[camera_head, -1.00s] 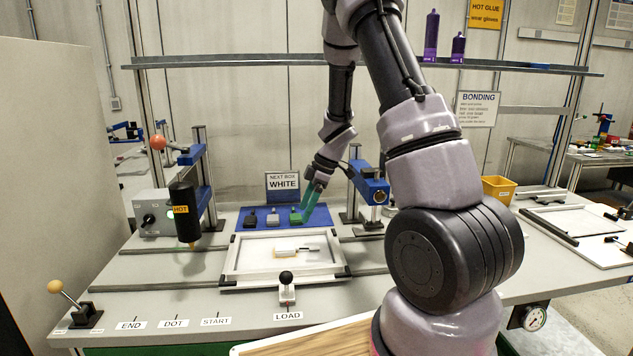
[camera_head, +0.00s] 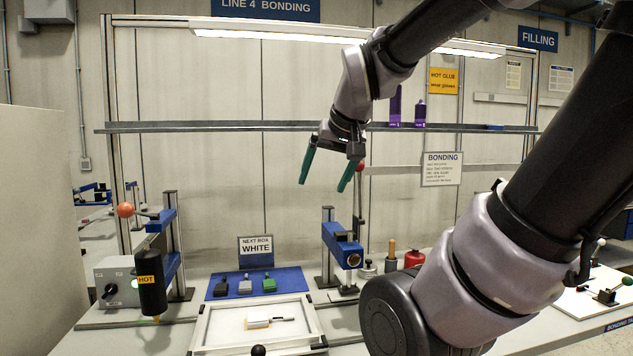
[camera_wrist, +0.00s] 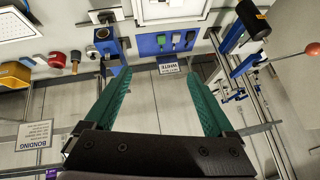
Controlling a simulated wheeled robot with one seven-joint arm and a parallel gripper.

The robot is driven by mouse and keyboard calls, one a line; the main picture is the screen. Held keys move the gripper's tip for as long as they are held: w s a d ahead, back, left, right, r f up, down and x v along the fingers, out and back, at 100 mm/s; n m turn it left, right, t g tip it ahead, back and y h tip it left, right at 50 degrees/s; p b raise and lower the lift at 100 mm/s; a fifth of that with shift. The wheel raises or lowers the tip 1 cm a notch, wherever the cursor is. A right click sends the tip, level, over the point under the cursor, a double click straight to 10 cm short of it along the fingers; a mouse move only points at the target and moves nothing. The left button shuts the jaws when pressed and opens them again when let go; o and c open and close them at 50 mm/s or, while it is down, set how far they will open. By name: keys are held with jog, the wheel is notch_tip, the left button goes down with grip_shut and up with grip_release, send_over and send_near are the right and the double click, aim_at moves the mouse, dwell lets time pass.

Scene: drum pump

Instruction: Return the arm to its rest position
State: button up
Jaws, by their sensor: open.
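My gripper (camera_head: 329,183) is open and empty, with its two green fingers pointing down. It hangs in the air above the bench, in front of the back wall and near shelf height. In the wrist view my gripper (camera_wrist: 160,100) shows its green fingers spread wide with nothing between them. My arm reaches in from the right of the head view, bent high across the upper right.
A blue mat (camera_head: 292,284) with several small blocks and a white tray (camera_head: 203,330) lie below. A black HOT glue unit (camera_head: 152,296) stands left and a blue press head (camera_head: 347,253) right. A shelf (camera_head: 250,127) with purple bottles (camera_head: 395,107) runs behind.

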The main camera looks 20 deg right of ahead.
jog(key=shift+y, duration=0.8)
jog(key=s+a, duration=0.3)
jog(key=s, duration=0.1)
jog(key=shift+a, duration=0.25)
